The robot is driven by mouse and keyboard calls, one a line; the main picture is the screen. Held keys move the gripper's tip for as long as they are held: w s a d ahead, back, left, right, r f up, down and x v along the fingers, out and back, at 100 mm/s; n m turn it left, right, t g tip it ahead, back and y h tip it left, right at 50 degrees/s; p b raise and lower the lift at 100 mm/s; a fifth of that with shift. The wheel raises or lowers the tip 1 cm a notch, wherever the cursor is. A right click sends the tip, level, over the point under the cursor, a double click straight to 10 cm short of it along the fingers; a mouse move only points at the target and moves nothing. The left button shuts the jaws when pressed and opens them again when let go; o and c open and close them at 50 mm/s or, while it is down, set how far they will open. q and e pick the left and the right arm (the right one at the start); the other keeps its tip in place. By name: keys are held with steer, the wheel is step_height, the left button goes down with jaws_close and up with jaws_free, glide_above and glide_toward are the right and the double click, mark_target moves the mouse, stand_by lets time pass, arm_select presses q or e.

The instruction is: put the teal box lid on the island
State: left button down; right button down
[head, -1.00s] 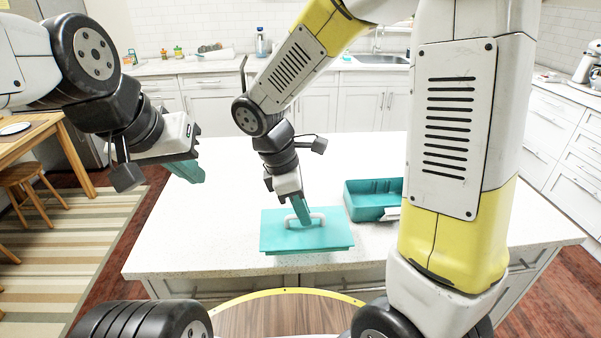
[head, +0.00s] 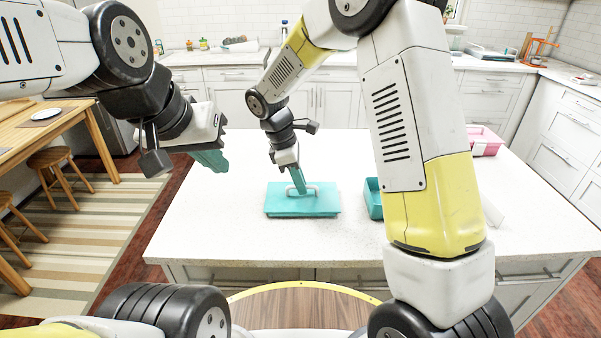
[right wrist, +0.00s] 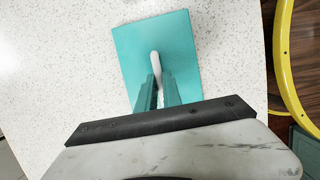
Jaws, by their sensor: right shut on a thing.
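The teal box lid (head: 322,205) lies flat at the island's front middle, or very close above it; I cannot tell which. It has a white handle on top. My right gripper (head: 301,190) is shut on that handle from above; in the right wrist view its teal fingers (right wrist: 157,95) close around the white handle of the lid (right wrist: 180,50). My left gripper (head: 212,162) hangs in the air to the left, away from the lid; its finger opening is not clear. The island (head: 230,225) has a pale speckled top.
A teal box (head: 373,198) stands right of the lid, partly hidden by my right arm. A pink box (head: 484,141) is at the island's far right. The island top is clear left of and behind the lid. Stools (head: 62,172) stand at the left.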

steer(key=shift+f, duration=0.25)
steer(key=c, duration=1.5)
jaws_free()
steer(key=shift+f, duration=0.1)
